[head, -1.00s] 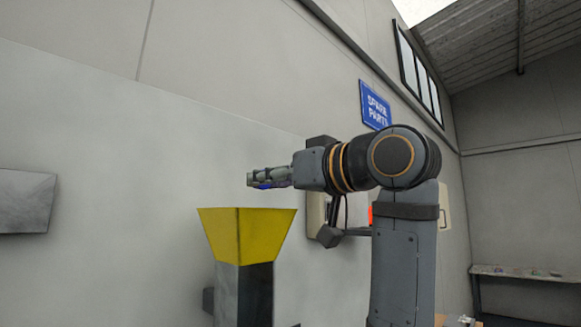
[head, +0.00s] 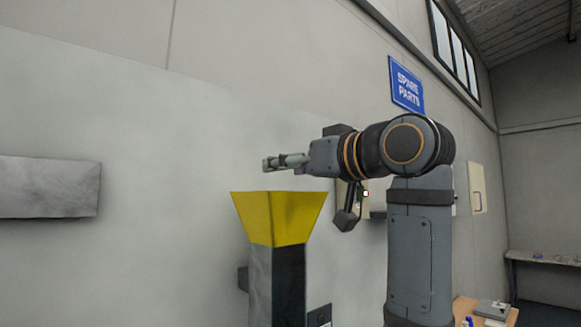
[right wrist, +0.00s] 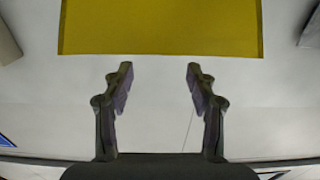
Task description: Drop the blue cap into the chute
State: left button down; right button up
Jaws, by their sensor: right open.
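The chute has a yellow flared funnel (head: 279,217) on top of a dark grey post and stands in the middle of the head view. Its yellow panel (right wrist: 160,27) also fills the top of the right wrist view. My right gripper (head: 267,164) is above the funnel's rim in the head view, reaching in from the right. In the right wrist view the gripper (right wrist: 160,85) has its fingers wide apart with nothing between them. The blue cap is not visible in either current view; the inside of the funnel is hidden. My left gripper is not in view.
A grey wall-mounted panel (head: 48,187) is at the left. A blue "Spare parts" sign (head: 406,86) hangs on the wall behind my arm. A table with a grey item (head: 492,309) is at the lower right.

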jog(key=v, duration=1.2)
jog(key=shift+a, duration=0.1)
